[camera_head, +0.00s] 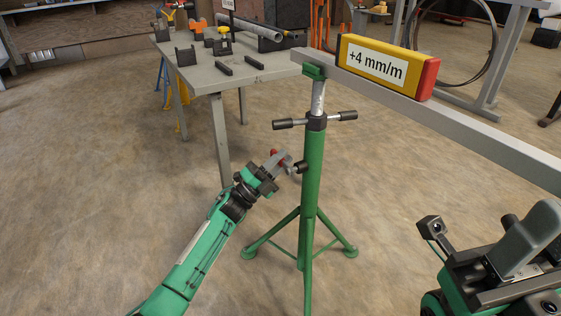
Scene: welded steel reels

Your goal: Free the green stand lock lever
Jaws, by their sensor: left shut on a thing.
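The green stand (312,190) stands upright on three legs in the middle of the view. A dark clamp knob (301,167) sits on the left side of its post. A lock lever with a red end (277,153) shows beside the post, left of the knob. My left gripper (277,160) reaches in from the lower left and is shut on the lever; its fingers hide part of it. My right gripper (530,240) is at the lower right, away from the stand, and its jaw opening cannot be made out.
A dark-ended cross handle (318,121) crosses the stand's top. A grey beam (480,130) rests on the stand head and carries a yellow level (386,64) reading +4 mm/m. A grey workbench (215,78) with blocks and a pipe stands behind left.

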